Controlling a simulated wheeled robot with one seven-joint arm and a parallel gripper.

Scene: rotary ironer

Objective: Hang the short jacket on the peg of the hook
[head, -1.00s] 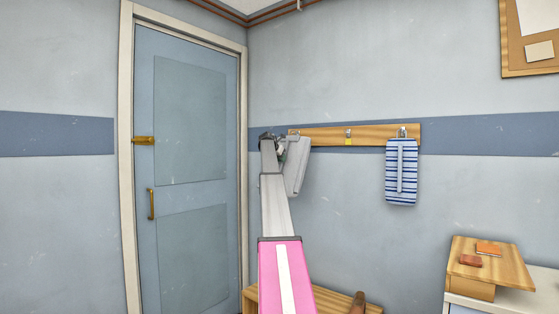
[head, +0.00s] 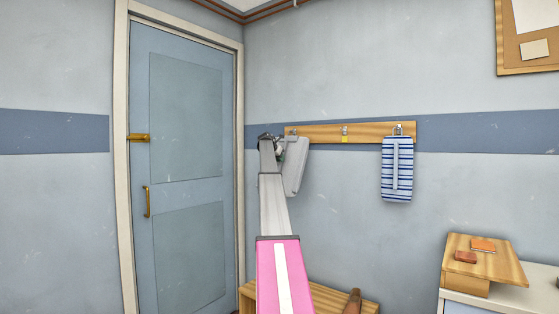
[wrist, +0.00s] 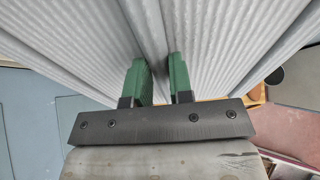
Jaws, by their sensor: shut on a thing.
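The short jacket, a pale grey ribbed garment (head: 294,168), hangs from my gripper at the left end of the hook rail. In the wrist view, its grey cloth (wrist: 215,40) fills the upper part. My gripper (wrist: 160,62) has green fingers shut on a fold of this cloth. The wooden hook rail (head: 365,132) is on the wall.
A blue-and-white striped item (head: 397,170) hangs on the right peg. A wooden bench (head: 325,297) stands below the rail. A cabinet (head: 500,300) at the right carries a wooden stand (head: 505,262) with small brown and orange items. A blue door (head: 185,200) is at the left.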

